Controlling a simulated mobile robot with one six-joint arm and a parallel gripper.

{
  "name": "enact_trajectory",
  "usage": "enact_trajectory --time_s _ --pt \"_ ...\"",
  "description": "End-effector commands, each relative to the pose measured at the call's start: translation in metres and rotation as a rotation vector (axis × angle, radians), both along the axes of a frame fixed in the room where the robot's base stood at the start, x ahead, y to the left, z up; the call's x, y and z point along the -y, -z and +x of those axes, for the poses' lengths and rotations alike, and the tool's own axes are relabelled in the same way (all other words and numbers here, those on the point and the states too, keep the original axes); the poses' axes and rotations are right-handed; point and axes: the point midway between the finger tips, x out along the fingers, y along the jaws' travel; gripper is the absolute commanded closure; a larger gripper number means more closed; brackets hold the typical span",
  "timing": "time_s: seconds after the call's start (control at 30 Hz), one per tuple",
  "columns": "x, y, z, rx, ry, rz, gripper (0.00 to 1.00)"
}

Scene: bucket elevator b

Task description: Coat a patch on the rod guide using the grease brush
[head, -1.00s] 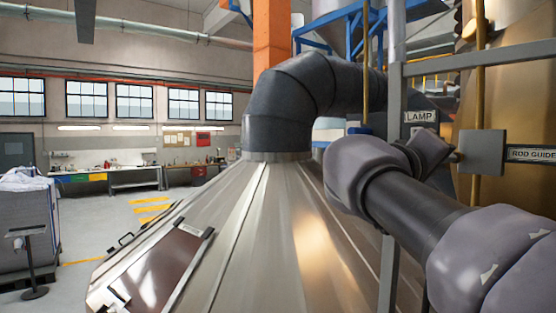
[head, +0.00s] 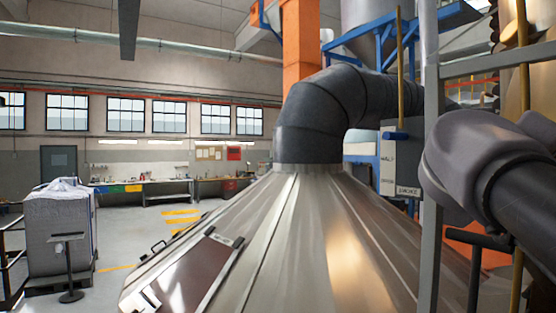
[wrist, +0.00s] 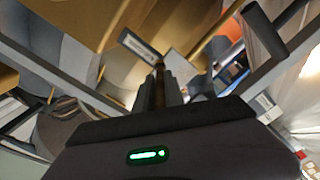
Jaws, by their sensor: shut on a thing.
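My gripper (wrist: 162,92) shows in the wrist view, its fingers closed on the grease brush (wrist: 159,70), a narrow brown piece standing up between them. The rod guide's grey block (wrist: 180,63) lies just beyond the brush, slightly right, with a yellow rod (wrist: 214,34) past it. A small label plate (wrist: 138,46) is up and left of the brush; its text is too small to read here. I cannot tell whether the brush touches the block. In the head view only my arm shows at the right; gripper, brush and rod guide are out of frame.
A grey upright post (head: 431,160) and a rail stand close to my arm in the head view. A ribbed metal hood (head: 300,230) with a dark bent pipe (head: 310,110) fills the middle. A wrapped pallet load (head: 58,235) stands left; open floor lies beyond.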

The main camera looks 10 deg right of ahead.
Motion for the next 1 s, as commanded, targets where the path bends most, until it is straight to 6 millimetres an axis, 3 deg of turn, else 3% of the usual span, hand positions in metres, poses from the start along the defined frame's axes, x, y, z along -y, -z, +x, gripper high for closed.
enact_trajectory --time_s 0.87,1.0 --pt "-0.030 -0.003 0.070 -0.002 -0.001 -0.001 1.00" --pt "-0.031 -0.008 0.072 0.000 0.001 -0.001 1.00"
